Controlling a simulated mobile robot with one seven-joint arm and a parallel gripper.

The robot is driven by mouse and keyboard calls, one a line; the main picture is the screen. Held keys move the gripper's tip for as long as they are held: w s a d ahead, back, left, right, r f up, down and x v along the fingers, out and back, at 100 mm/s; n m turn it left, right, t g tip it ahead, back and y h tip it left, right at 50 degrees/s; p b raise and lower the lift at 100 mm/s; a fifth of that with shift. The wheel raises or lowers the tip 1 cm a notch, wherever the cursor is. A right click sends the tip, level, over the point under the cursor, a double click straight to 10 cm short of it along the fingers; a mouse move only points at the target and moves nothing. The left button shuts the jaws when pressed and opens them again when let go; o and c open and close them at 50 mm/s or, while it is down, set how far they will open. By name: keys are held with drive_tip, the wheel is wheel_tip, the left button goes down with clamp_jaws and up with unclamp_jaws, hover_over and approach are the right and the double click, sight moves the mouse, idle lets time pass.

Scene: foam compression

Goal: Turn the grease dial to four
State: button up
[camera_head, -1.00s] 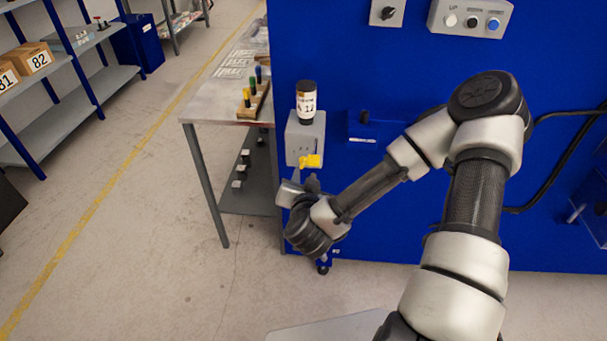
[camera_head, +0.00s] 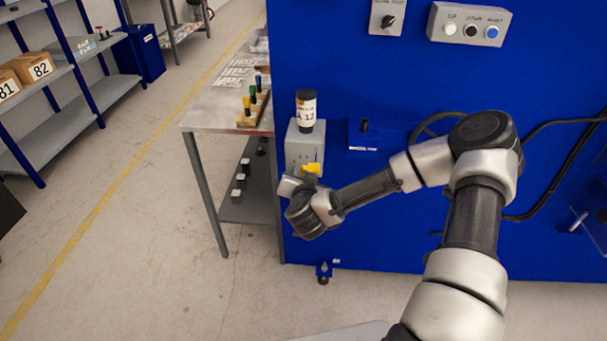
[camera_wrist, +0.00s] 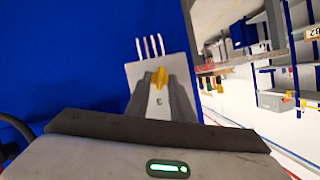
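The yellow grease dial (camera_head: 311,169) sits on the front of a grey box (camera_head: 304,143) fixed to the blue machine panel. A black and white bottle (camera_head: 306,110) stands upright on top of this box. My gripper (camera_head: 306,182) is right at the dial and hides its lower part in the head view. In the wrist view, my gripper (camera_wrist: 160,82) has its two dark fingers apart, one on each side of the yellow dial (camera_wrist: 160,76). Box face and a printed 3 show between the fingers. I cannot tell whether the fingers touch the dial.
A metal table (camera_head: 208,116) with a wooden block of coloured pegs (camera_head: 252,107) stands left of the machine. A blue bracket (camera_head: 364,136) is right of the box. A button panel (camera_head: 469,24) and a rotary switch (camera_head: 388,17) are above. The floor at left is clear.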

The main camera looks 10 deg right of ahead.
clamp_jaws()
drive_tip(key=m+y+b, duration=0.1)
drive_tip(key=m+b, duration=0.1)
drive_tip(key=m+t+y+b, duration=0.1)
drive_tip(key=b, duration=0.1)
drive_tip(key=m+t+y+b, duration=0.1)
drive_tip(key=m+b, duration=0.1)
drive_tip(key=b, duration=0.1)
drive_tip(key=shift+s+d+f+m, duration=0.2)
drive_tip(key=shift+d+f+m, duration=0.1)
drive_tip(key=shift+f, duration=0.1)
drive_tip(key=shift+a, duration=0.1)
idle(0.3)
drive_tip(key=o, duration=0.6)
unclamp_jaws()
drive_tip(key=shift+r, duration=0.1)
